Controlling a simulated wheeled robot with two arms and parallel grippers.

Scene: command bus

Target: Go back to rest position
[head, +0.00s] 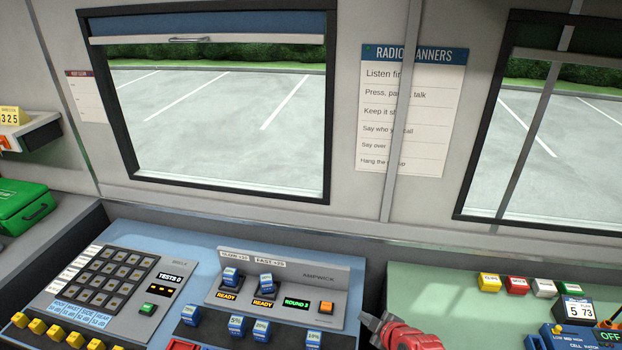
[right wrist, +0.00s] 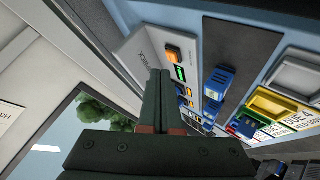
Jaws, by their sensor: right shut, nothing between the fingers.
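My right gripper (head: 372,324) shows at the bottom of the head view, just right of the blue console (head: 192,260). Its red arm part comes in from the bottom edge. In the right wrist view the two dark fingers of my right gripper (right wrist: 163,85) are closed together, with nothing between them. The fingers point toward the grey panel with the orange button (right wrist: 172,52). Whether the fingertips touch anything is hard to tell; they look apart from it. My left gripper is in neither view.
The console holds a keypad (head: 102,285), yellow knobs, blue switches and an orange button (head: 326,307). A green counter (head: 430,285) with coloured blocks and a blue device (head: 572,337) lies right. A green case (head: 22,206) stands at the left. Windows and a sign (head: 412,120) are behind.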

